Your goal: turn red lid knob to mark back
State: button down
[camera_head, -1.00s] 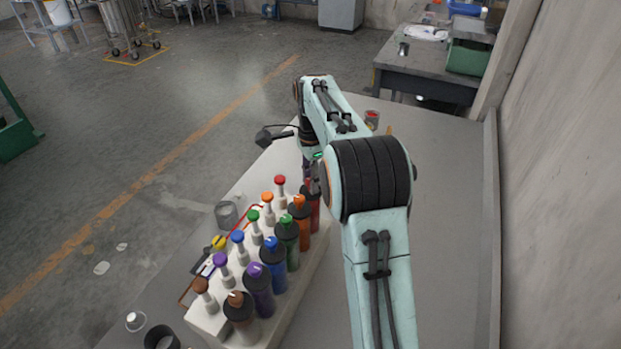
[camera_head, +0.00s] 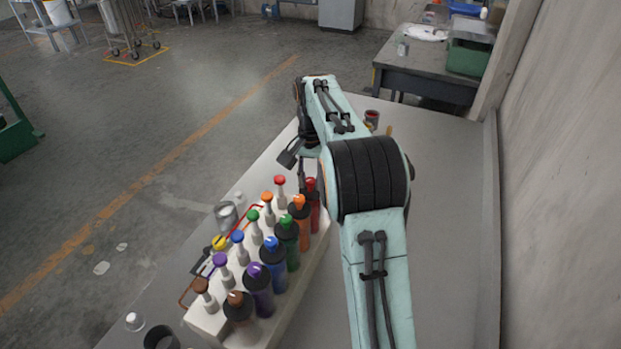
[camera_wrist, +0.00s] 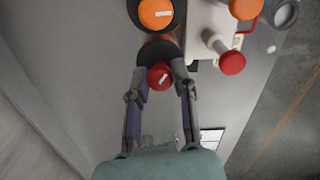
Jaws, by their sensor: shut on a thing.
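The red lid knob (camera_wrist: 160,76) sits on the dark lid of the red bottle at the far end of the rack. The knob and bottle (camera_head: 316,212) also show in the head view, partly behind my arm. My gripper (camera_wrist: 160,72) has a finger on each side of the knob and is shut on it. A white mark on the knob top runs diagonally, up and to the right in the wrist view. The mark is too small to read in the head view.
The white rack (camera_head: 288,318) holds several coloured bottles and a row of coloured-top posts. The orange knob (camera_wrist: 156,13) and the red-topped post (camera_wrist: 232,62) are close by. A metal cup (camera_head: 226,214) stands left; the table's right side is clear.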

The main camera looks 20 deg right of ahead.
jog(key=n, duration=0.6)
jog(key=shift+n, duration=0.3)
jog(key=n, duration=0.6)
jog(key=shift+f, duration=0.1)
jog(key=n, duration=0.5)
jog(key=shift+n, duration=0.3)
jog(key=n, duration=0.6)
jog(key=c, duration=0.9)
grip_release()
